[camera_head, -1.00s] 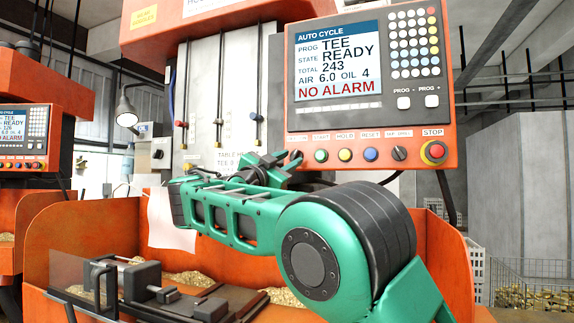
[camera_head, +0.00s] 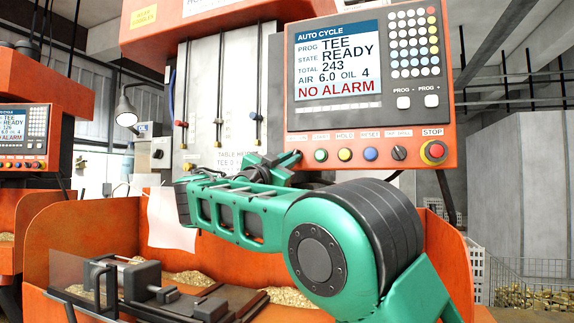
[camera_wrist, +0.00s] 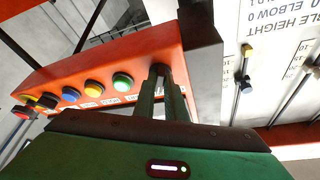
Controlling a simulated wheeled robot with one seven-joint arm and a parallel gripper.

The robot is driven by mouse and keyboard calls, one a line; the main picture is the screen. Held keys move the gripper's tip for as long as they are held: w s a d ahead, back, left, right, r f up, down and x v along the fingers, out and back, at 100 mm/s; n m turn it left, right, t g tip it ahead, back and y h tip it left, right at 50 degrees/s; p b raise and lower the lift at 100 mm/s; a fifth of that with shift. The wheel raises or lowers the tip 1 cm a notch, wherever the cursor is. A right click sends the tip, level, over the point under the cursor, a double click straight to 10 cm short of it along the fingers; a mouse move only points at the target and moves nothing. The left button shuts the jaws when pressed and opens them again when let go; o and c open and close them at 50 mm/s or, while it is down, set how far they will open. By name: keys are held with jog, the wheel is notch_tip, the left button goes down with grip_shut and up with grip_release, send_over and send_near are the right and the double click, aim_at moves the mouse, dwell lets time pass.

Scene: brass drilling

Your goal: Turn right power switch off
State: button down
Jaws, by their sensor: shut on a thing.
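The right machine's orange control panel (camera_head: 372,110) fills the upper middle of the head view. My gripper (camera_head: 288,163) is at the left end of its button row, where the fingers cover the power switch in this view. In the wrist view, my gripper (camera_wrist: 160,84) is shut on the dark knob of the power switch (camera_wrist: 160,69), with one finger on each side. Most of the knob is hidden between the fingers, so its turn angle cannot be read. The screen (camera_head: 337,60) is lit and reads READY and NO ALARM.
Beside the switch are the green start button (camera_head: 321,155), yellow hold button (camera_head: 345,154), blue reset button (camera_head: 370,154), a black selector (camera_head: 399,153) and the red stop button (camera_head: 434,151). A second machine's panel (camera_head: 23,136) stands at the far left. A vise (camera_head: 140,283) sits below.

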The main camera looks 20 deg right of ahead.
jog(key=n+t+y, duration=0.1)
jog(key=n+y, duration=0.1)
jog(key=n, duration=0.3)
jog(key=n+t+y, duration=0.2)
jog(key=n, duration=0.4)
jog(key=n+t+y, duration=0.2)
jog(key=n+y, duration=0.1)
jog(key=n, duration=0.2)
jog(key=shift+s+d+r+n, duration=0.1)
jog(key=shift+s+d+n, duration=0.2)
jog(key=c, duration=1.8)
grip_release()
jog(key=v, duration=1)
jog(key=shift+s+f, duration=0.2)
jog(key=shift+s, duration=0.05)
